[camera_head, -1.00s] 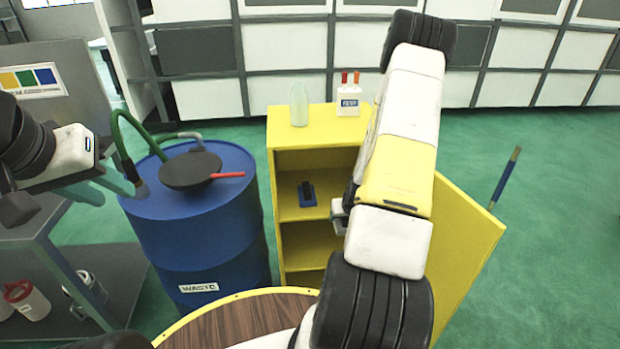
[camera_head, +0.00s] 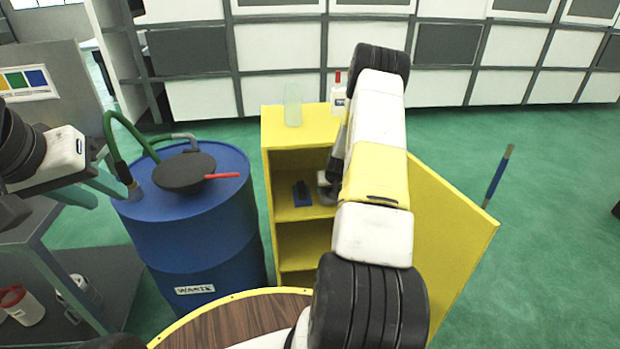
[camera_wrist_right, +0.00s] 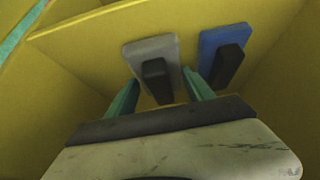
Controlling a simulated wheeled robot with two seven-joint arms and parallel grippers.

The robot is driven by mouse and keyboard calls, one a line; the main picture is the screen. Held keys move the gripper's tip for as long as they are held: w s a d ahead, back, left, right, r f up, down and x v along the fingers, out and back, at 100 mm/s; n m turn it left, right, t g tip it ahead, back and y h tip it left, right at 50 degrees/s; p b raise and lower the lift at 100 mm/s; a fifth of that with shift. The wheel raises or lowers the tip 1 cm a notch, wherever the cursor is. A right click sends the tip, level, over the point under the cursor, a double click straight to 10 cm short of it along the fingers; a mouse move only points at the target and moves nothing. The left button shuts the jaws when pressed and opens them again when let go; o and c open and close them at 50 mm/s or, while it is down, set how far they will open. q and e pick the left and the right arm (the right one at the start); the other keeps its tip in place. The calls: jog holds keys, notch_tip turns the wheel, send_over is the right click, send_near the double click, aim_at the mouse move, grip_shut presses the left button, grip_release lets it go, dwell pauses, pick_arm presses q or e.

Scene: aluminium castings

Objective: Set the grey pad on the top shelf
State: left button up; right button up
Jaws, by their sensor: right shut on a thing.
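The grey pad (camera_wrist_right: 151,50) has a dark handle and shows in the right wrist view. My right gripper (camera_wrist_right: 160,88) is shut on its handle, with one teal finger on each side. In the head view this gripper (camera_head: 326,190) is at the top compartment of the yellow cabinet (camera_head: 282,165), partly hidden by my forearm. A blue pad (camera_wrist_right: 224,52) with a dark handle is right beside the grey one; in the head view it stands on the top shelf (camera_head: 290,214). Whether the grey pad touches the shelf, I cannot tell. My left gripper (camera_head: 106,188) is open and empty at the left.
A clear bottle (camera_head: 293,105) and a white container (camera_head: 339,97) with a red top stand on the cabinet's roof. The yellow door (camera_head: 450,220) is open to the right. A blue waste drum (camera_head: 200,240) stands left of the cabinet. A round wooden table (camera_head: 225,325) is in front.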

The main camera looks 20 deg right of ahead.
jog(key=shift+f, duration=0.7)
jog(key=shift+f, duration=0.1)
jog(key=o, duration=1.3)
jog(key=v, duration=1.2)
